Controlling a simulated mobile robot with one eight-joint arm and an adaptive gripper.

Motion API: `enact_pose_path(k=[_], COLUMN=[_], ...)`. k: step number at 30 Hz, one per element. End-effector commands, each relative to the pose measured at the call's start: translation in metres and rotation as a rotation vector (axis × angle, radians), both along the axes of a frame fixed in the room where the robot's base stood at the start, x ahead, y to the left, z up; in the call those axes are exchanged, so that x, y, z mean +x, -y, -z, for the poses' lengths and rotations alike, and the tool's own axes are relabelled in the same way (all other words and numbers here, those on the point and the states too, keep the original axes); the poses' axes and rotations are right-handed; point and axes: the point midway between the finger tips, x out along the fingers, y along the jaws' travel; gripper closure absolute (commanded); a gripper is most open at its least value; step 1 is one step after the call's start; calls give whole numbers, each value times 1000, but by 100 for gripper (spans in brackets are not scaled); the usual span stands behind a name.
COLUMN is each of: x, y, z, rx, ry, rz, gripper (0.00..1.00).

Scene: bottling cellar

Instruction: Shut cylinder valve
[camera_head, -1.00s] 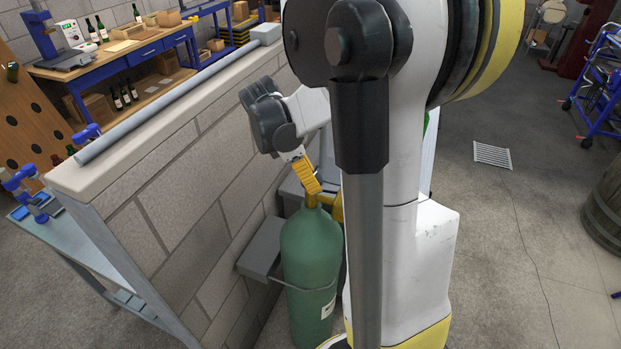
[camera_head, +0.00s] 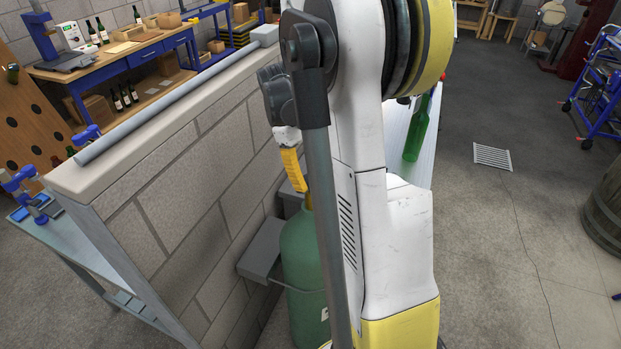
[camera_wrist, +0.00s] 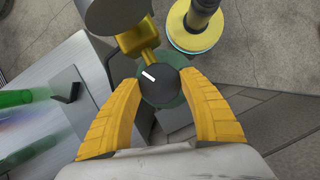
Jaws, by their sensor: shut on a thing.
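The green gas cylinder (camera_head: 301,249) stands upright against the block wall in the head view, partly hidden by my arm. In the wrist view, its dark round valve knob (camera_wrist: 160,87) with a white mark sits between my yellow fingers. The brass valve body (camera_wrist: 138,40) shows beyond the knob, and a little green of the cylinder shows around it. My gripper (camera_wrist: 163,98) is shut on the knob from above. In the head view, one yellow finger of my gripper (camera_head: 294,170) points down at the cylinder's top; the knob is hidden there.
A grey bracket (camera_head: 262,250) holds the cylinder beside the block wall (camera_head: 190,190). A pale bench with a green bottle (camera_head: 417,130) stands close behind my arm. A floor grate (camera_head: 492,157) lies in the open floor at right, near a wooden barrel (camera_head: 607,205).

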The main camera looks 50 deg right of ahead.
Motion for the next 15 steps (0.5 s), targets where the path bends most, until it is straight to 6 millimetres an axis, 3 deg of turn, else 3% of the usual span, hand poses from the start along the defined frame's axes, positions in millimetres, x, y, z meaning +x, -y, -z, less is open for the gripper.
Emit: enact_pose_path(k=[15], x=[0], y=[2], z=[0], rx=[0], ry=[1], rz=[386], gripper=[80])
